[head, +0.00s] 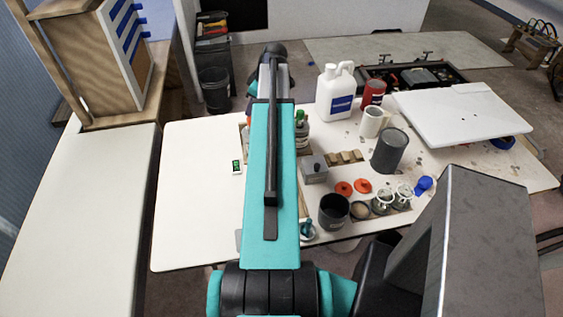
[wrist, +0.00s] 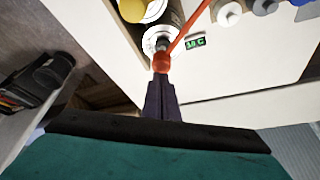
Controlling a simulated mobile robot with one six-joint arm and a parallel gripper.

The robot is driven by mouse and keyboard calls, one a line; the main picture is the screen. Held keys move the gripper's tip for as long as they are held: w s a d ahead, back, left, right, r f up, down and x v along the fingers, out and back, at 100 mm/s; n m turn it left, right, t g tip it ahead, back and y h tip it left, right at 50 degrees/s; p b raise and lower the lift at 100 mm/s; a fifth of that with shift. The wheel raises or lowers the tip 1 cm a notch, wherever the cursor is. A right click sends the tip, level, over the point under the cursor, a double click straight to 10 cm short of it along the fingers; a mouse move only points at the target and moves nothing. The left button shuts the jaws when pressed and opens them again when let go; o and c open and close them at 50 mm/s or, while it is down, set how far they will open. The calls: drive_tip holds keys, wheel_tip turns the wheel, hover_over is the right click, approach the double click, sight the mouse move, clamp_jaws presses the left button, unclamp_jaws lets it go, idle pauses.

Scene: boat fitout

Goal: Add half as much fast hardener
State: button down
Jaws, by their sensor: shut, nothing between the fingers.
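My gripper (wrist: 162,98) shows in the wrist view as dark, closed fingers with nothing held between them. My arm hides the fingertips in the head view. Just beyond the tips is an orange-red piece with a thin red strip running up to the right; I cannot tell whether they touch. Past it is a white round rim (wrist: 152,33) beside a yellow cap (wrist: 132,9). In the head view a green-capped bottle (head: 301,116) is partly hidden by my arm. A white jug (head: 334,95) and a red can (head: 373,92) stand behind. I cannot tell which holds fast hardener.
A dark pot (head: 333,211), grey can (head: 389,152), white cup (head: 371,122), grey box (head: 314,170), orange lids (head: 344,188) and small jars crowd the right side. A green display (head: 237,167) lies left of my arm. The table's left side is clear.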

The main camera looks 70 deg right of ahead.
drive_tip(key=shift+r+p, duration=0.65)
drive_tip(key=shift+r, duration=0.85)
drive_tip(key=shift+s, duration=0.1)
